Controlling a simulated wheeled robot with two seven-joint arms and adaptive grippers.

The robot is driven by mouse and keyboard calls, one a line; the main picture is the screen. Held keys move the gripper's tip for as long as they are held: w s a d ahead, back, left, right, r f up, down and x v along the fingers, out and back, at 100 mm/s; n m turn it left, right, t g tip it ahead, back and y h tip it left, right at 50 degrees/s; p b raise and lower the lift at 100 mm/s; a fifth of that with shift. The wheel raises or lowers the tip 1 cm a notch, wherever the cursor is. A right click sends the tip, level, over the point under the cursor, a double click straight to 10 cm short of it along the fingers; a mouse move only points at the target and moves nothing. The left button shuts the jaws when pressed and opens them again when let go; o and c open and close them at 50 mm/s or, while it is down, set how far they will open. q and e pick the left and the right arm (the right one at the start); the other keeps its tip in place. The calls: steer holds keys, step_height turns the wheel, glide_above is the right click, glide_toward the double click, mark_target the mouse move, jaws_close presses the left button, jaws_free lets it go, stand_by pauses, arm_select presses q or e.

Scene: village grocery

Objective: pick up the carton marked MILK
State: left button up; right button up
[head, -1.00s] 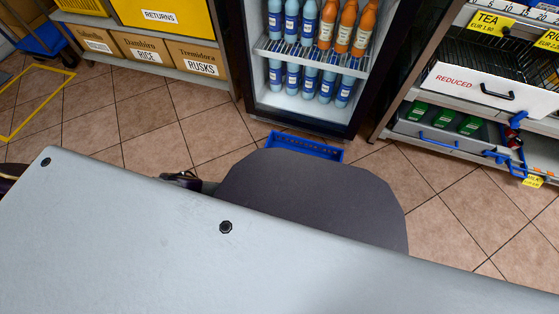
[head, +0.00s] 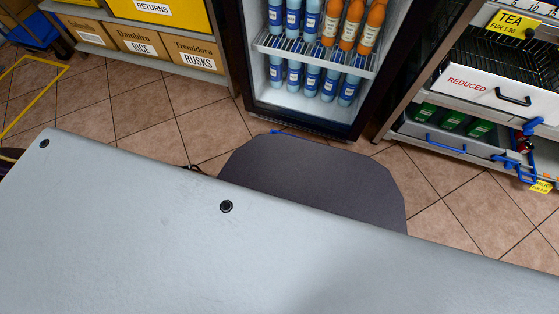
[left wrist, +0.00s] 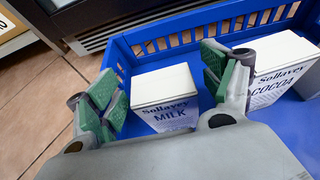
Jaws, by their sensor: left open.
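The carton marked MILK (left wrist: 166,98) is white with dark lettering and stands in a blue crate (left wrist: 215,22). In the left wrist view my left gripper (left wrist: 165,80) is open, with its green-padded fingers at the carton's left and right. I cannot tell whether either pad touches it. A similar white carton marked COCOA (left wrist: 285,70) stands in the crate to the right, beyond the right finger. In the head view only a thin blue edge of the crate (head: 283,132) shows; the cartons are hidden there. My right gripper is not in view.
A fridge of bottles (head: 312,70) stands at the back. A shelf with a REDUCED tray (head: 490,88) is at the right, and boxes marked RICE and RUSKS (head: 195,52) are at the left. Tiled floor (head: 150,120) is clear in between.

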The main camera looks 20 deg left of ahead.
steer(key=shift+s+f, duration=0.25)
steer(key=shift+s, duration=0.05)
arm_select(q)
steer(key=shift+c, duration=0.5)
steer(key=c, duration=1.2)
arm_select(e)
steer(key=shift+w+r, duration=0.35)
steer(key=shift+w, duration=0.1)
arm_select(q)
steer(key=shift+r, duration=0.25)
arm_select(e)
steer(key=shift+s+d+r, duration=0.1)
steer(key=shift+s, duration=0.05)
